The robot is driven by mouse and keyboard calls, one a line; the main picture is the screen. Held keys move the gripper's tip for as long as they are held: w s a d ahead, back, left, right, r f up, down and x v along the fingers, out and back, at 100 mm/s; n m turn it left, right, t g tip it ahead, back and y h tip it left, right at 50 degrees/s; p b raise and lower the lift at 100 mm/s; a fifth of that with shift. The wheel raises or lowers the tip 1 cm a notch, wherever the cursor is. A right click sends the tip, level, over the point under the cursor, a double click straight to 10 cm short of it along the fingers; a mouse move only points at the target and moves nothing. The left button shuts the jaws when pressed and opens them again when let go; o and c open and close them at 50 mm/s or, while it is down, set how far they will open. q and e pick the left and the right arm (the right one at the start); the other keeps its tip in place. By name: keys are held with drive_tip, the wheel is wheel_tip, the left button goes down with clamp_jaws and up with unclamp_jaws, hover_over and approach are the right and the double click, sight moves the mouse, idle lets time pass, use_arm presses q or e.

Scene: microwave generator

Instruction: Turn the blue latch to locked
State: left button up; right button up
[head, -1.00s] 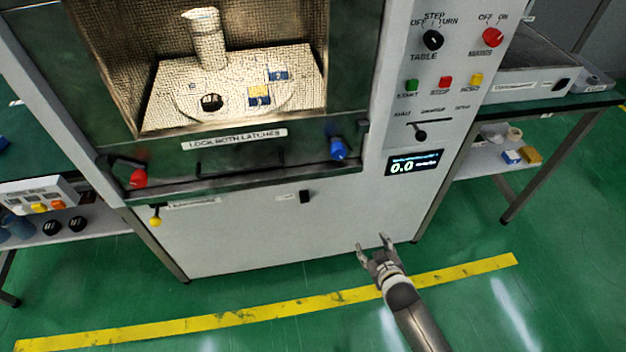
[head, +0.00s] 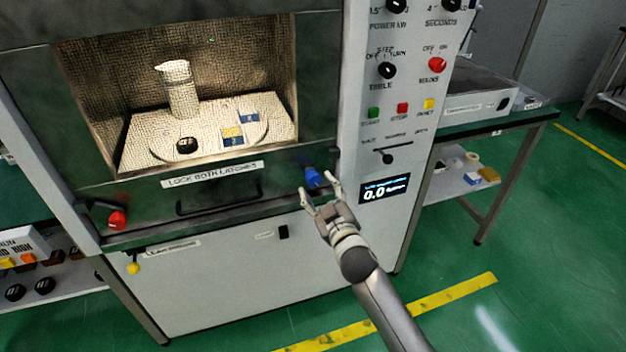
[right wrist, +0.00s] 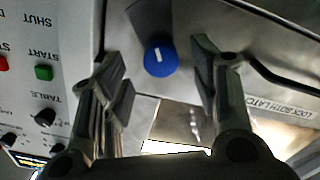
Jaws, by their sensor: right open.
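The blue latch (head: 313,177) is a knob at the lower right corner of the microwave door, under the window. In the right wrist view the blue latch (right wrist: 161,61) shows as a round face with a short white mark. My right gripper (head: 320,194) is open and empty, just in front of and slightly below the latch in the head view. In the right wrist view my right gripper (right wrist: 163,78) has its fingers apart, with the latch between them in the picture; I see no contact. My left gripper is not in view.
A red latch (head: 117,220) sits at the door's lower left. A dark door handle (head: 218,200) lies between the latches, below the "LOCK BOTH LATCHES" label (head: 213,175). The control panel (head: 385,130) with buttons and a display stands right of the door. Green floor in front is clear.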

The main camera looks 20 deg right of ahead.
sight(315, 183)
drive_tip(key=shift+w+a, duration=0.15)
drive_tip(key=shift+w, duration=2.3)
drive_tip(key=c, duration=0.9)
